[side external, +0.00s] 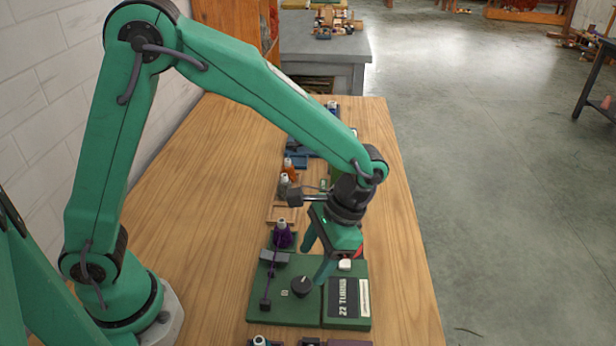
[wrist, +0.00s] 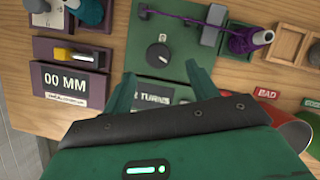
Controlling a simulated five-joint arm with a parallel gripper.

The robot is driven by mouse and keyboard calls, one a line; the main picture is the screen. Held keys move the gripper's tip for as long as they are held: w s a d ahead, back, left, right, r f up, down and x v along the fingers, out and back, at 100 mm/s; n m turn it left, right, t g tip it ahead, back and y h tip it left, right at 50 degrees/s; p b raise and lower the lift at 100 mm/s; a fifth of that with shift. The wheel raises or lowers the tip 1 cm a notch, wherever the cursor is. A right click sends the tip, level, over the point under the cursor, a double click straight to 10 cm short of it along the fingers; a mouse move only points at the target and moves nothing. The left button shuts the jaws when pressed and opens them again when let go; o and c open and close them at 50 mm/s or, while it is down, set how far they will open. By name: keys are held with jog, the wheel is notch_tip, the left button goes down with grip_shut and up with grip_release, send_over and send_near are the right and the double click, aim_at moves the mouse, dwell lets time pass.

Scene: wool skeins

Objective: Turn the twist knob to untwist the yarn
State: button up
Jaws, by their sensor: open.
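The twist knob (side external: 302,286) is a round black dial with a white pointer mark on a green panel (side external: 285,314). It also shows in the wrist view (wrist: 158,56), just beyond the space between my fingertips. Purple yarn (wrist: 183,21) runs along the panel beside the knob, toward a purple yarn cone (side external: 283,236). My gripper (side external: 314,266) is open and empty above the panel, pointing down near the knob. In the wrist view its two green fingers (wrist: 161,70) are spread apart, with no contact on the knob visible.
A dark display (side external: 341,297) reading 22 TURNS sits right of the knob. A purple unit reading 00 MM (wrist: 68,87) lies left in the wrist view. A wooden tray (wrist: 288,41) and a red BAD label (wrist: 267,93) lie right. The table's left side (side external: 205,220) is clear.

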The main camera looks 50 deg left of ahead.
aim_at(301, 283)
jog(key=shift+x, duration=3.1)
jog(key=shift+d, duration=0.15)
jog(key=shift+c, duration=0.5)
jog(key=c, duration=0.9)
